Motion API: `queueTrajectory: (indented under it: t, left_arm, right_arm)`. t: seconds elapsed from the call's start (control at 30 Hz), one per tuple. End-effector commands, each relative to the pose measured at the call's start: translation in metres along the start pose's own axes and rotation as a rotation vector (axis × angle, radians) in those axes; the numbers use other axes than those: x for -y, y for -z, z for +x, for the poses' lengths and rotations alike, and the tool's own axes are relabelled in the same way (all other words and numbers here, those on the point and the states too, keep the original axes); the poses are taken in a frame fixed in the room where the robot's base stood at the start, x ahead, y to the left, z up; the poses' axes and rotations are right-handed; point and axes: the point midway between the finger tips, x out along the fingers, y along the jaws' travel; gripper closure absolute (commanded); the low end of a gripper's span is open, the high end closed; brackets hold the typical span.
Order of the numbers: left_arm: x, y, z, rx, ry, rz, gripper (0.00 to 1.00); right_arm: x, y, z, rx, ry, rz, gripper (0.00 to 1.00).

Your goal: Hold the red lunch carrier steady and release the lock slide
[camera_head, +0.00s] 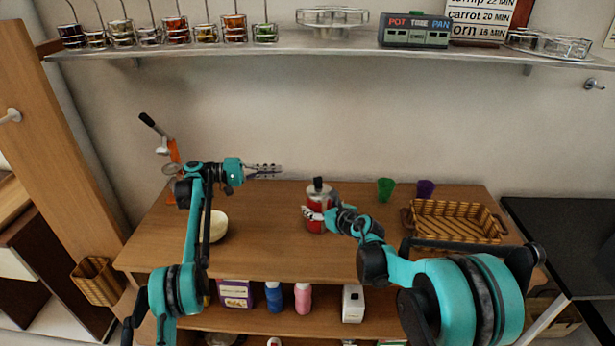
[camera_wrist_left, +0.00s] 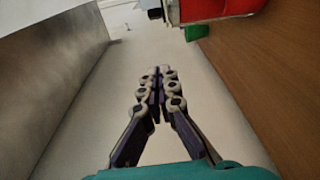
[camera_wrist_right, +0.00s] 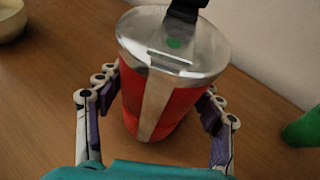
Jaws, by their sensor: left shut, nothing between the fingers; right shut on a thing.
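The red lunch carrier (camera_head: 316,222) stands upright on the wooden table, with a metal lid and a dark top part. My right gripper (camera_head: 318,214) is shut on the carrier's body, with a finger on either side (camera_wrist_right: 160,108). My left gripper (camera_head: 280,170) is shut and empty, in the air left of the carrier and higher than its lid. Its closed fingers show in the left wrist view (camera_wrist_left: 160,88). I cannot make out the lock slide.
A cream bowl (camera_head: 217,226) stands on the left of the table. A wall shelf (camera_head: 290,44) with jars runs above. An orange-and-black device (camera_head: 172,152) stands behind my left arm.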

Motion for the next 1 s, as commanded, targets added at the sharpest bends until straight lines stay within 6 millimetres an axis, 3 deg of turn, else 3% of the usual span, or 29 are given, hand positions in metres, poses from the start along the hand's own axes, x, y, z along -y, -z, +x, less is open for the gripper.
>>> queueTrajectory:
  t: [0.17, 0.53, 0.67, 1.0]
  left_arm:
    - [0.0, -0.002, -0.007, 0.006, -0.025, 0.051, 1.0]
    - [0.0, -0.001, 0.001, 0.006, -0.023, 0.048, 1.0]
    - [-0.001, -0.002, 0.019, 0.007, -0.023, 0.048, 1.0]
    - [-0.002, -0.003, 0.093, 0.008, -0.022, 0.047, 1.0]
  right_arm:
    - [0.0, 0.0, 0.0, -0.001, 0.0, -0.001, 0.86]
    - [0.0, 0.0, 0.0, -0.001, -0.001, -0.001, 0.86]
    - [0.0, 0.0, 0.0, -0.001, -0.001, -0.001, 0.86]
    - [0.0, 0.0, 0.0, -0.001, -0.001, 0.0, 0.86]
